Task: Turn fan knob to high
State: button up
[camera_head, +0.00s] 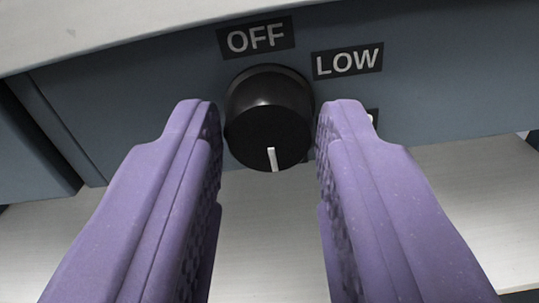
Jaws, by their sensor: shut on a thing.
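The black round fan knob (268,118) sits on the blue-grey panel (150,110). Its white pointer line (272,159) points down, away from the OFF label (256,36) above it. The LOW label (347,61) is at the knob's upper right. Another label (373,118) below LOW is mostly hidden behind my right finger. My gripper (269,125) has one purple finger on each side of the knob and is shut on it. The lettering by the pointer is hidden, so I cannot read the setting there.
A pale overhanging edge (120,30) runs above the panel. A light grey surface (262,240) lies below it. A dark recess or panel (25,150) is at the left. There is free room below the knob between the fingers.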

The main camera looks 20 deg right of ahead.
jog(key=o, duration=1)
jog(key=shift+f, duration=0.1)
jog(key=shift+o, duration=0.2)
jog(key=p+v, duration=0.1)
jog(key=v, duration=0.7)
jog(key=shift+p, duration=0.35)
